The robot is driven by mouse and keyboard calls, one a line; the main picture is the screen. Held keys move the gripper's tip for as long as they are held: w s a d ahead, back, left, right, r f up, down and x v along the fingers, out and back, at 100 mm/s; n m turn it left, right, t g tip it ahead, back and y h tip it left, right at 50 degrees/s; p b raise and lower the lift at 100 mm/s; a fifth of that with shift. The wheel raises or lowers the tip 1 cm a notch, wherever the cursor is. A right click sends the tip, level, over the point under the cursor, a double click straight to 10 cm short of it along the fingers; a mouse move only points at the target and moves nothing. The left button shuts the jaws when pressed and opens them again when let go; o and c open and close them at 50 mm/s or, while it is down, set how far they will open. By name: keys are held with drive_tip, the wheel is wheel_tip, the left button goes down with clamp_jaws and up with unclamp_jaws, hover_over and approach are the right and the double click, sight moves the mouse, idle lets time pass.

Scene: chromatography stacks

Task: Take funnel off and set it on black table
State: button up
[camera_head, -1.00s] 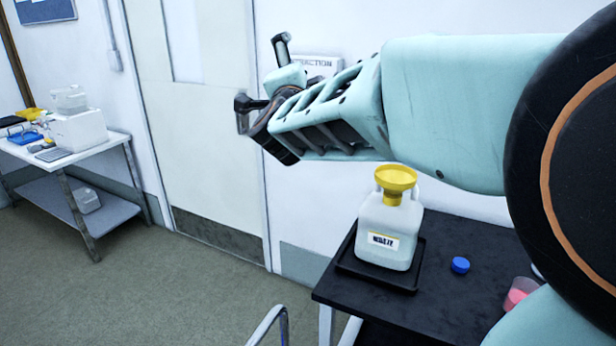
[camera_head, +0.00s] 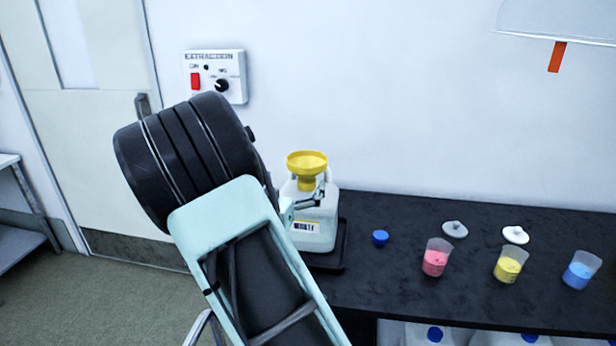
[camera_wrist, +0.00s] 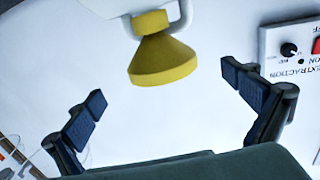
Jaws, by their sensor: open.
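The yellow funnel (camera_head: 307,166) sits upright in the neck of a white waste jug (camera_head: 312,228), which stands in a black tray (camera_head: 344,240) on the black table (camera_head: 410,204). In the wrist view the funnel (camera_wrist: 162,60) appears upside down, ahead of and between my open fingers, with the jug's neck and handle (camera_wrist: 112,8) at the top. My gripper (camera_wrist: 168,106) is open and empty, apart from the funnel. In the head view my arm hides most of the gripper; one finger shows in front of the jug, just below the funnel.
A blue cap (camera_head: 380,238) lies right of the tray. Beakers with pink (camera_head: 435,258), yellow (camera_head: 508,264) and blue (camera_head: 579,270) contents stand farther right, with two white lids (camera_head: 455,229) behind. Bare tabletop lies between them. An extraction control box (camera_head: 214,76) is on the wall.

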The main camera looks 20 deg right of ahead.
sight(299, 174)
drive_tip(key=x, duration=0.3)
drive_tip(key=shift+w+d, duration=0.25)
drive_tip(key=shift+w, duration=0.05)
drive_tip(key=shift+w+d+r, duration=0.2)
drive_tip(key=shift+w+d, duration=0.2)
drive_tip(key=shift+d, duration=0.05)
drive_tip(key=x, duration=0.4)
drive_tip(key=shift+w+r+p, duration=0.1)
drive_tip(key=shift+w+p, duration=0.1)
drive_tip(key=shift+p, duration=0.2)
drive_tip(key=c, duration=1.1)
drive_tip(key=shift+r, duration=0.15)
drive_tip(key=shift+c, duration=0.2)
